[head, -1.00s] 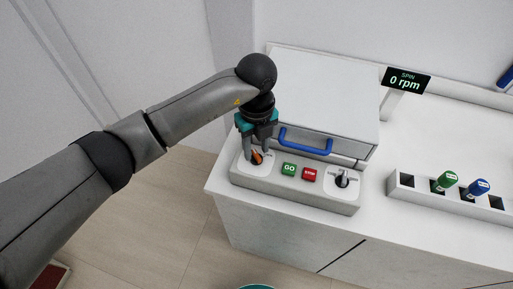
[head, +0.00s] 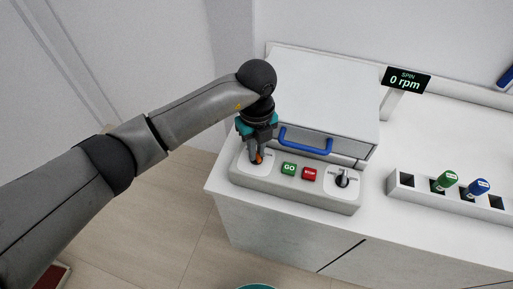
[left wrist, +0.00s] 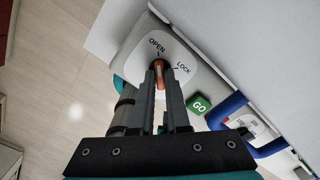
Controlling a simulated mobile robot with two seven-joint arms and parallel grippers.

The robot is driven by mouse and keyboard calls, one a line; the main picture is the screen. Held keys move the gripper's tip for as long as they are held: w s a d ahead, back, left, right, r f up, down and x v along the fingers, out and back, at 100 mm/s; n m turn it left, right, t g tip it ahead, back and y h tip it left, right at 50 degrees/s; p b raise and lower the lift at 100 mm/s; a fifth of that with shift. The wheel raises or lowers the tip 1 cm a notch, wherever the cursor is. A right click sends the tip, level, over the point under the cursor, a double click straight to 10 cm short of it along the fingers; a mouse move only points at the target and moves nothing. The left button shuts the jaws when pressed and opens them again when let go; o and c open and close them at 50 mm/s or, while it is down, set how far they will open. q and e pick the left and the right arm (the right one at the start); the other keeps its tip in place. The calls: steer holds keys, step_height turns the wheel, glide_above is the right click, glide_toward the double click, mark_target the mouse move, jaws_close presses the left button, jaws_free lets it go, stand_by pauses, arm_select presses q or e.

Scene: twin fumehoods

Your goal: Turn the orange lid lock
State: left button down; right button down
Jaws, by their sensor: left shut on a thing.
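The orange lid lock (head: 258,158) is a small knob on the left end of the grey control panel. In the left wrist view the orange knob (left wrist: 159,70) sits on a white plate marked OPEN and LOCK, and it points between the two marks, nearer OPEN. My left gripper (head: 257,157) reaches down from above, and its fingers, also in the left wrist view (left wrist: 161,75), are shut on the knob's two sides. The fingers hide part of the knob. My right gripper is not in view.
A green GO button (head: 289,169) and a red STOP button (head: 309,174) lie right of the lock, then a grey knob (head: 342,181). The blue lid handle (head: 306,143) is just behind. A rack (head: 420,196) holds green and blue-capped tubes.

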arm_select(q)
steer(key=shift+m, duration=0.4)
steer(key=m+b, duration=0.2)
steer(key=m, duration=0.2)
steer(key=shift+f+b, duration=0.1)
steer(key=shift+b, duration=0.3)
steer(key=m+b, duration=0.3)
steer(key=m, duration=0.1)
steer(key=m+b, duration=0.4)
steer(key=m, duration=0.1)
steer(key=shift+m+b, duration=1.75)
steer(key=shift+m, duration=0.35)
steer(key=c, duration=0.9)
jaws_free()
steer(key=shift+r, duration=0.2)
